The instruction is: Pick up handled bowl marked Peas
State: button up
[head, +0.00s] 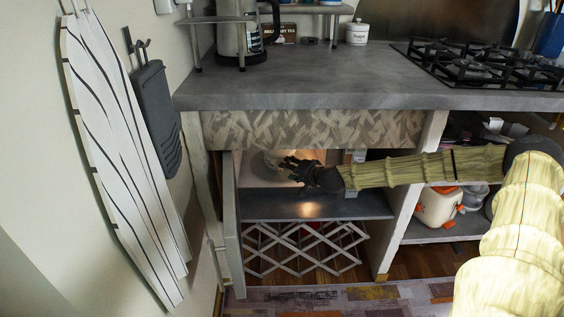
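My gripper (288,165) is dark and reaches from the right into the open compartment under the counter. A pale rounded object (264,163) is at its fingertips inside the lit compartment. It may be the handled bowl, but it is partly hidden, and no Peas label or handle can be made out. I cannot tell whether the fingers touch it or are open or shut.
The compartment has a dark shelf (318,205) and an open door (231,225) at its left. The counter (310,80) is overhead, with a gas hob (480,68) and white jar (357,33).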

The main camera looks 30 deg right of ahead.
aim_at(280, 161)
jog(key=shift+w+a+f, duration=0.2)
jog(key=shift+w, duration=0.1)
jog(key=b+x, duration=0.1)
jog(key=x, duration=0.1)
jog(key=b+x, duration=0.1)
jog(key=shift+w+f, duration=0.15)
jog(key=shift+f, duration=0.4)
jog(key=shift+w, duration=0.35)
grip_shut()
